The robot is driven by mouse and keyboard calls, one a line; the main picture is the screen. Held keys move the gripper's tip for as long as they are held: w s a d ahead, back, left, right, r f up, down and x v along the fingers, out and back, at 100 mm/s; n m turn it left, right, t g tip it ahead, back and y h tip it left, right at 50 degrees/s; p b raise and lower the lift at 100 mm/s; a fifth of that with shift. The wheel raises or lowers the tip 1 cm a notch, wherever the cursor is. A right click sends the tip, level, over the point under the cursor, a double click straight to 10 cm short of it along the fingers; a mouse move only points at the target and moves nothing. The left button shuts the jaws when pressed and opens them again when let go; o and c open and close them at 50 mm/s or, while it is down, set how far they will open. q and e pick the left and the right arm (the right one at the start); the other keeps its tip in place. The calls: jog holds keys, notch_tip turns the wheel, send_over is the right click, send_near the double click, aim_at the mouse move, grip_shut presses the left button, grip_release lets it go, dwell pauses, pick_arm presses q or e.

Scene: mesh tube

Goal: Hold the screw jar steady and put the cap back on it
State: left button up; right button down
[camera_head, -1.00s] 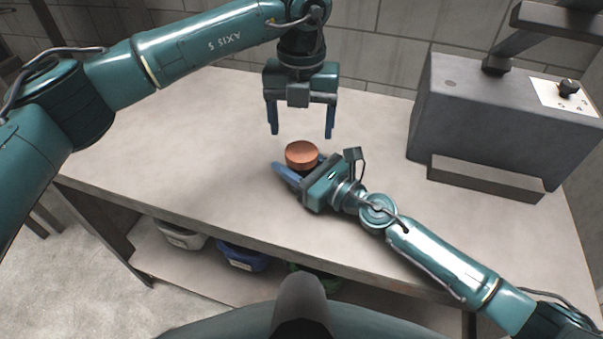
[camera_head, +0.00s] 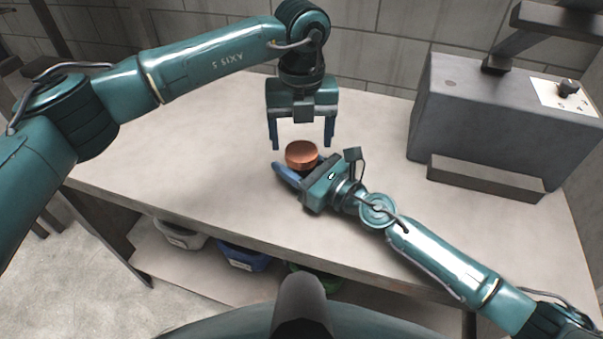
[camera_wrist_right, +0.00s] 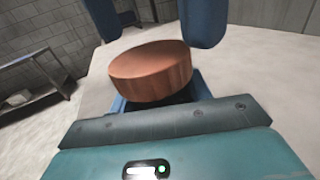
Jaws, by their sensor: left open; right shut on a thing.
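The orange-brown cap (camera_head: 301,154) sits on the screw jar, of which only a dark part shows under the cap's rim; whether the cap is threaded on I cannot tell. My right gripper (camera_head: 302,171) is shut around the jar low down, just below the cap, from the front right. The left gripper's fingers also show at the top of the right wrist view.
The grey worktable (camera_head: 200,150) is clear to the left of the jar. A dark grey machine (camera_head: 480,125) with a front ledge (camera_head: 485,180) stands at the right. Bins, one of them blue (camera_head: 242,257), stand on the shelf below. A block wall is behind.

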aim_at(302, 171)
pick_arm(q)
jog(key=shift+f, duration=1.35)
jog(key=shift+c, duration=0.2)
jog(key=c, duration=1)
jog(key=m, duration=0.3)
jog(key=o, duration=1.1)
